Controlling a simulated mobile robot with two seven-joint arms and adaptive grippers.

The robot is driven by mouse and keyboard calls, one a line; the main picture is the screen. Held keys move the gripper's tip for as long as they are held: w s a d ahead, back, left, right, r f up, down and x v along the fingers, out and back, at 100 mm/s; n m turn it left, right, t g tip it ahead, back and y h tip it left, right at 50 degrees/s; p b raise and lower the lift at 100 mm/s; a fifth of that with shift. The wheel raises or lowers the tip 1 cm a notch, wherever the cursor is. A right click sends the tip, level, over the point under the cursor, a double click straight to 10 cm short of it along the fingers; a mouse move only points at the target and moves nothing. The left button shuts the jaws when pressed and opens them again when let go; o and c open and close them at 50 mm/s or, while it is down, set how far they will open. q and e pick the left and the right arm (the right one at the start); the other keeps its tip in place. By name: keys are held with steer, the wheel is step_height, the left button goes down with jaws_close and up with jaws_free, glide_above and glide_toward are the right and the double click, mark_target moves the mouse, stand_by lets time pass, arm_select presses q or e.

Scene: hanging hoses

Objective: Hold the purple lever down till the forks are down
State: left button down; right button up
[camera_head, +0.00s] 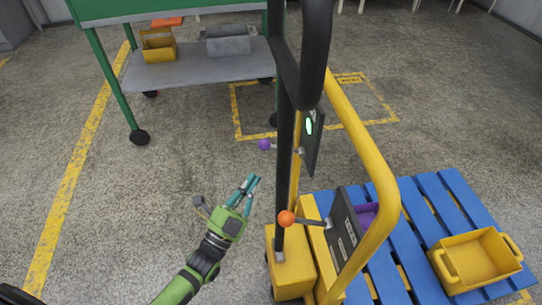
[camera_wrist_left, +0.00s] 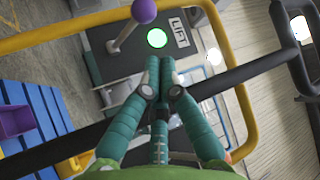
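The purple lever (camera_head: 264,145) has a round purple knob on a thin rod that sticks out to the left of the upright panel of a yellow-framed lift truck. Its knob also shows at the top of the left wrist view (camera_wrist_left: 144,11). The panel (camera_wrist_left: 110,50) has a lit green light and a LIFT label. My left gripper (camera_head: 252,181) is below the purple knob in the head view, apart from it. Its teal fingertips are together, with nothing seen between them. The forks are not visible. My right gripper is not in view.
An orange-knobbed lever (camera_head: 286,218) sticks out lower on the truck. Black bars (camera_head: 285,150) and a yellow tube frame (camera_head: 375,170) stand close by. A blue pallet (camera_head: 446,200) bears a yellow bin (camera_head: 452,283) and a purple bin. A green-framed cart (camera_head: 107,75) stands behind.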

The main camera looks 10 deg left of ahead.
arm_select(q)
steer(key=x, duration=1)
stand_by(0.4)
steer(key=shift+a+f, duration=0.1)
steer(key=shift+f, duration=0.05)
